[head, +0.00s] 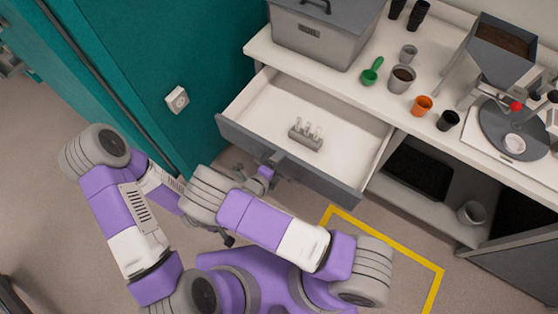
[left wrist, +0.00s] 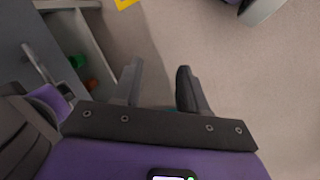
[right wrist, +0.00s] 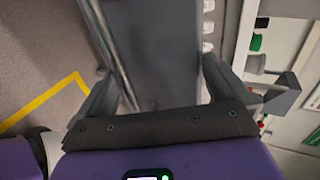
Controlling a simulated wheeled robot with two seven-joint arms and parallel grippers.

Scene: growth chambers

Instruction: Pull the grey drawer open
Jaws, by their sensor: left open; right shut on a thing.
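The grey drawer (head: 330,188) stands pulled out from under the white counter, its white inside showing. A small grey rack (head: 305,140) with several pale vials stands upright in it. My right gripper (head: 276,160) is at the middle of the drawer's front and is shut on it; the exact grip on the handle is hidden. In the right wrist view the drawer front (right wrist: 158,45) lies between the fingers. My left gripper (left wrist: 160,85) is open and empty above the floor in the left wrist view; in the head view it is mostly hidden by my right arm.
On the counter (head: 345,88) stand a grey lidded bin (head: 320,38), a green scoop (head: 371,72), several cups and a hopper (head: 498,48). A teal wall panel (head: 190,70) is close on the left. Yellow tape (head: 390,238) marks open floor in front.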

